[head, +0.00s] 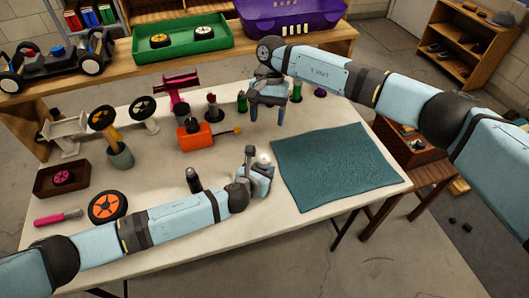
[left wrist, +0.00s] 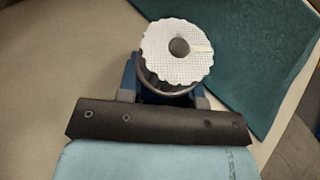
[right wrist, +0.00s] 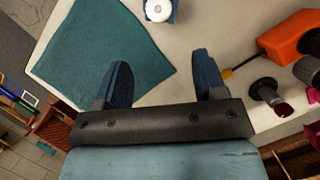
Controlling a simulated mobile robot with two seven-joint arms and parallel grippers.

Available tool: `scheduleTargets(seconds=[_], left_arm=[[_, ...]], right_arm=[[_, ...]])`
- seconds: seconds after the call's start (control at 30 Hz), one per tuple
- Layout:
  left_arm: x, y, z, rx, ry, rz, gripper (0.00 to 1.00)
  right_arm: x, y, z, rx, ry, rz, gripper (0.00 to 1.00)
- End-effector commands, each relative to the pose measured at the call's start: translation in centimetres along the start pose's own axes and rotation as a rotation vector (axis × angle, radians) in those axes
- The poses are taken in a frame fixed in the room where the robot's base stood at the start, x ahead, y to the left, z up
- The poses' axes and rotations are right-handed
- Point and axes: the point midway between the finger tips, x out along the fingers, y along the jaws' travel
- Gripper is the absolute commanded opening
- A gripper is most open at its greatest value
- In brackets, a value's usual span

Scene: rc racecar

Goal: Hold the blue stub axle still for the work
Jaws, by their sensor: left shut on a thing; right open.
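My left gripper (head: 262,172) is low over the front middle of the table, beside the teal mat. It is shut on a round piece (left wrist: 177,52) with a white, scalloped, textured top and a dark hole in its middle. The piece's side looks dark and the jaws hide its lower part; I cannot tell a blue stub axle from it by colour. The white top also shows at the top edge of the right wrist view (right wrist: 158,10). My right gripper (head: 267,117) is open and empty, pointing down above the table behind the left one.
The teal mat (head: 335,165) lies flat and bare at right. An orange block (head: 194,137) with a yellow-tipped rod and several dark-based stands are behind. A dark cylinder (head: 193,180) and an orange-hubbed wheel (head: 107,207) are near my left arm. A green tray (head: 182,36) sits on the shelf.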

Motion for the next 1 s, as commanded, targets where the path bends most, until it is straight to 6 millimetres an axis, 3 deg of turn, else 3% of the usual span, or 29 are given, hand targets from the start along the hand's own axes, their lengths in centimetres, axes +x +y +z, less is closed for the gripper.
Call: scheduleTargets(seconds=[0.27,0.7,1.0], left_arm=[[0.0,0.0,0.0,0.000,0.000,0.000,0.07],[0.0,0.0,0.0,0.000,0.000,0.000,0.07],[0.0,0.0,0.0,0.000,0.000,0.000,0.07]], right_arm=[[0.4,-0.3,0.1,-0.110,-0.031,0.023,0.65],[8.5,-0.1,0.4,-0.109,-0.031,0.022,0.65],[11.3,0.0,0.4,-0.108,-0.028,0.021,0.65]])
